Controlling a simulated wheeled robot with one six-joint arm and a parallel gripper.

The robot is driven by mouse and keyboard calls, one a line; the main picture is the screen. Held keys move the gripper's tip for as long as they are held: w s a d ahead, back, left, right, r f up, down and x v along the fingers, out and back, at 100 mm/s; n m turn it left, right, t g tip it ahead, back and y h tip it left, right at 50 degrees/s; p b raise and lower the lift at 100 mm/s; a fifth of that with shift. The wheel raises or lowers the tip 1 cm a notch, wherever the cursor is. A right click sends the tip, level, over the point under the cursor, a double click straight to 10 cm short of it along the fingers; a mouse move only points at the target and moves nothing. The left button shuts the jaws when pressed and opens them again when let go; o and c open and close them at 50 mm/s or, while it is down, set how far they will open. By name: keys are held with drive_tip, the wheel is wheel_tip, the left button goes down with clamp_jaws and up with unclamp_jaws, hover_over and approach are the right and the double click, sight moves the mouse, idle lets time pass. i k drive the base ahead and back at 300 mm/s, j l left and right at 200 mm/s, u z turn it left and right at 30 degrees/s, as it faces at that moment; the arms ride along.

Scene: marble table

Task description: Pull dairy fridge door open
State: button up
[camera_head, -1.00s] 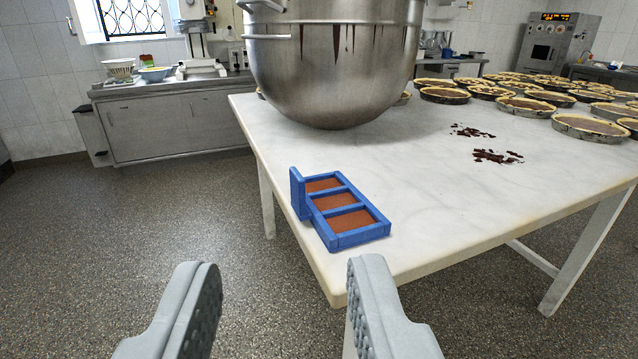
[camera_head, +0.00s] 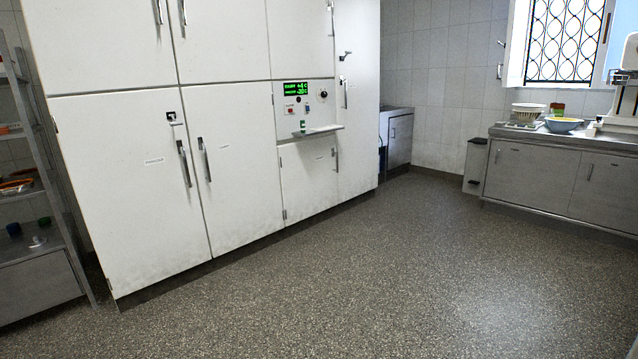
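A large white fridge cabinet (camera_head: 140,140) with several doors fills the left and middle of the view, and all its doors look shut. The lower left door (camera_head: 110,205) has an upright metal handle (camera_head: 184,164) and a small latch above it. The lower middle door (camera_head: 245,190) has its handle (camera_head: 204,159) close beside that one. A smaller door (camera_head: 305,185) sits under the control panel, and a tall narrow door (camera_head: 357,130) is at the right. The door labels are too small to read, so I cannot tell which is the dairy door. My gripper is not in view.
A control panel (camera_head: 306,108) with a green display has a small shelf (camera_head: 312,132) jutting out below it. A metal rack (camera_head: 35,265) stands at the left of the cabinet. A grey counter (camera_head: 560,175) is at the right. The speckled floor (camera_head: 350,270) in front is clear.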

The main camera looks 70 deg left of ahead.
sight(230, 128)
drive_tip(key=u, duration=2.5)
drive_tip(key=i+l, duration=0.15)
drive_tip(key=i, duration=1.45)
drive_tip(key=i+l, duration=0.1)
drive_tip(key=i, duration=1.5)
drive_tip(key=l+z, duration=0.05)
drive_tip(key=l, duration=0.05)
